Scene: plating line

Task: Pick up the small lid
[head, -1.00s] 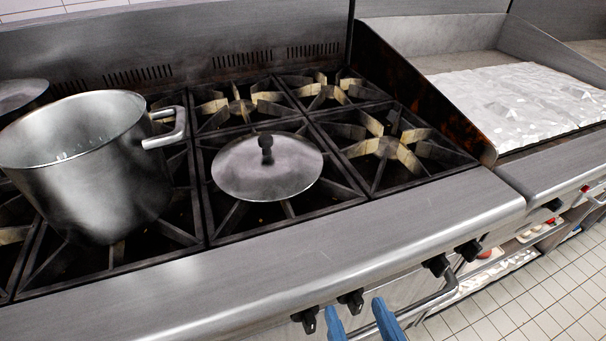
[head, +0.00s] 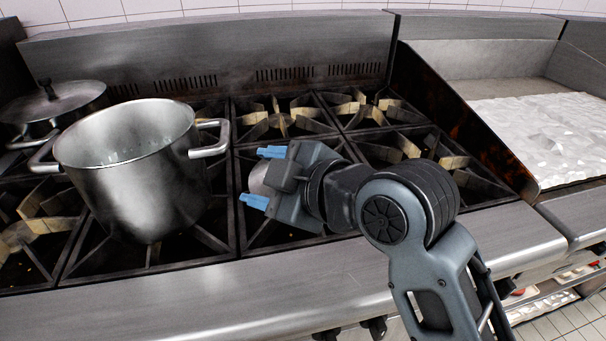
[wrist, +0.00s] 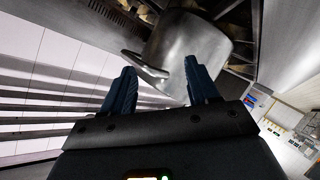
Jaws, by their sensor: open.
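A second lid (head: 65,101) with a dark knob sits on a pot at the back left.
A large open steel pot (head: 130,180) stands just left of my gripper; its side handle (head: 212,140) points toward the fingers. It also shows in the wrist view (wrist: 190,45). A dark-sided divider (head: 460,125) borders the range at right.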

